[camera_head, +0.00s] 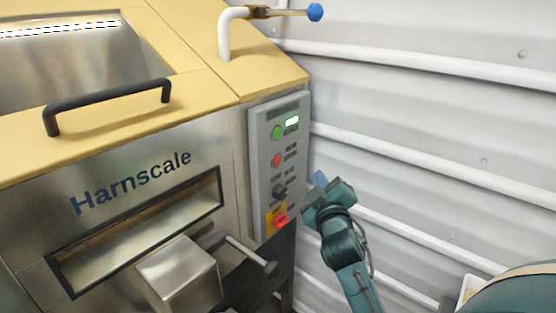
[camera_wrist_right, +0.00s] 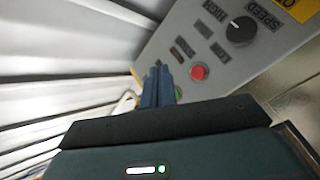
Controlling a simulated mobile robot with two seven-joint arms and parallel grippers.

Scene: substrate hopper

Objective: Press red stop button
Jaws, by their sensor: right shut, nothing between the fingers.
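The red stop button (camera_head: 277,160) is a small round button on the grey control panel (camera_head: 252,160), below a green button (camera_head: 277,132) and above a black knob (camera_head: 279,191). My right gripper (camera_head: 319,179) is shut and empty, to the right of the panel at about the knob's height in the head view. In the right wrist view the red button (camera_wrist_right: 199,72) lies to the right of my shut blue fingers (camera_wrist_right: 158,80). They appear apart from it. The green button (camera_wrist_right: 178,92) is partly hidden beside the fingers. My left gripper is not in view.
A red-and-yellow switch (camera_head: 280,221) sits at the panel's bottom. A lever with a dark knob (camera_head: 269,268) sticks out below. The yellow-topped Harnscale hopper (camera_head: 200,90) fills the left. A ribbed pale wall (camera_head: 430,120) stands behind my right arm.

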